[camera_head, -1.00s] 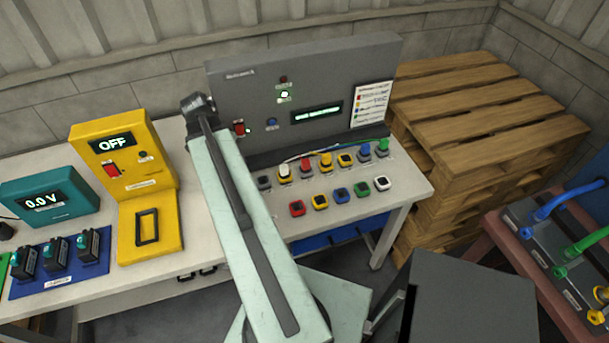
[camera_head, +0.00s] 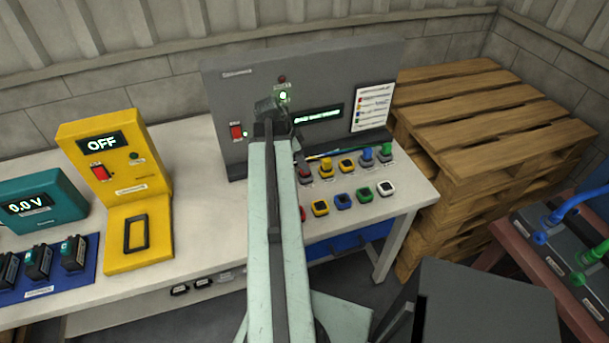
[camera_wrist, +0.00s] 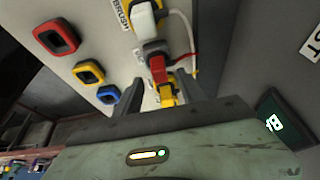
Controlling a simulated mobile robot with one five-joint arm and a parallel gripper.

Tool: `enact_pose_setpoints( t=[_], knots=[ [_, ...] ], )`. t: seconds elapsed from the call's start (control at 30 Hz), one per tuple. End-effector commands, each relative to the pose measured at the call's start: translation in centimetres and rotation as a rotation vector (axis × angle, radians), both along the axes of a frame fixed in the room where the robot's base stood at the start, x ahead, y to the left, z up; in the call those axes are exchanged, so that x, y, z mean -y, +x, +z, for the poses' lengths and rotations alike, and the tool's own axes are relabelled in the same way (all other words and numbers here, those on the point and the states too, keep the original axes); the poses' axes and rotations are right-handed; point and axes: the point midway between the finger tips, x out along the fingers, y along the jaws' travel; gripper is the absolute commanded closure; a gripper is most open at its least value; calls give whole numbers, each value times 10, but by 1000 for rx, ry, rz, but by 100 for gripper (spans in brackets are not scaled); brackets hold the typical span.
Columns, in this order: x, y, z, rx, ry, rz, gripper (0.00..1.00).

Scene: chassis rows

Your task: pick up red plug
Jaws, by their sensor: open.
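The red plug (camera_wrist: 157,68) is in the wrist view, between a white plug (camera_wrist: 143,18) and a yellow plug (camera_wrist: 167,93). My gripper (camera_wrist: 160,80) is open, with its two fingers apart on either side of the line to the red and yellow plugs. I cannot tell how far the fingertips are from the red plug. In the head view the red plug (camera_head: 304,171) shows just right of my arm, in the back row by the grey panel. My arm hides the left end of that row.
A front row of square sockets, including yellow (camera_head: 320,208) and blue (camera_head: 343,201), lies nearer the bench edge. Thin cables run behind the plugs. The grey panel (camera_head: 232,100) stands upright behind. A yellow supply box (camera_head: 105,160) is on the left.

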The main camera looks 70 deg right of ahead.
Motion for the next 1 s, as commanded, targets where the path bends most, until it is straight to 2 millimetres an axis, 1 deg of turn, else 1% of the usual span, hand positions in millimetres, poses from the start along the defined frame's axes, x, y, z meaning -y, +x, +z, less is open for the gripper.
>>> enact_pose_setpoints(
  t=[0.03,0.1,0.2,0.43,0.47,0.5,0.57,0.6,0.63,0.9,1.0],
  knots=[
    [1,-2,-16,0,0,-1,53],
    [3,-5,-29,0,0,-1,53],
    [7,-10,-40,0,0,0,53],
    [8,-11,-37,0,0,2,53],
    [8,-11,-37,0,0,2,58],
    [8,-11,-37,0,0,2,69],
    [8,-11,-37,0,0,2,86],
    [8,-10,-37,0,0,2,97],
    [8,-10,-37,0,0,2,100],
    [8,-10,-37,0,0,2,100],
    [8,-10,-31,0,0,3,100]
  ],
)
